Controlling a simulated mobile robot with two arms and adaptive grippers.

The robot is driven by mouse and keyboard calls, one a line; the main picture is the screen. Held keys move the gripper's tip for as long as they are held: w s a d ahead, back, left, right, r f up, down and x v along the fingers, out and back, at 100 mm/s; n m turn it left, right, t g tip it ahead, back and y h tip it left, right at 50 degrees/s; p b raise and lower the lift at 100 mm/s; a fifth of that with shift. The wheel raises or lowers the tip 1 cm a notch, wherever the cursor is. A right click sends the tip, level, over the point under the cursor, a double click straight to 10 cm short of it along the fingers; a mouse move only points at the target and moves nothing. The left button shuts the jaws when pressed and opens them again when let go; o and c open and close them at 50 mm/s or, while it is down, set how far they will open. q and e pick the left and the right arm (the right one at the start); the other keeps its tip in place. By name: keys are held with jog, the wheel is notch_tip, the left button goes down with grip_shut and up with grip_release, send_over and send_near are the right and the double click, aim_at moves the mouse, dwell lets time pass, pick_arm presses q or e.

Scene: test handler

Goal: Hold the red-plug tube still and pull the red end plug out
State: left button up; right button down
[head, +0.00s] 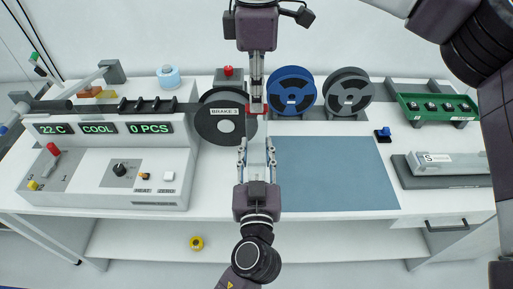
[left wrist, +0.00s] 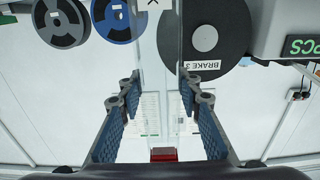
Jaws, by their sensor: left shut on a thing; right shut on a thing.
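A clear, pale tube (head: 257,152) stretches between my two grippers above the bench, in front of the reels. My left gripper (head: 257,142) comes up from below with its two fingers along the tube's sides, and is shut on it. In the left wrist view the tube runs between the fingers. A red block (left wrist: 163,154) shows low there; I cannot tell which end it belongs to. My right gripper (head: 257,106) comes down from the top and is shut at the red plug (head: 250,107), whose body is mostly hidden by the fingers.
The BRAKE 3 reel (head: 222,119) stands close left of the grippers; blue (head: 291,84) and grey (head: 348,86) reels are behind right. A control panel (head: 102,128) fills the left. A green tray (head: 436,115) is at right. The blue mat (head: 335,175) looks clear.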

pick_arm(q)
jog(key=shift+f, duration=0.1)
jog(key=o, duration=1.2)
jog(key=shift+s, duration=0.1)
jog(key=s, duration=1.1)
jog(key=shift+s, duration=0.4)
jog(key=shift+s, duration=0.1)
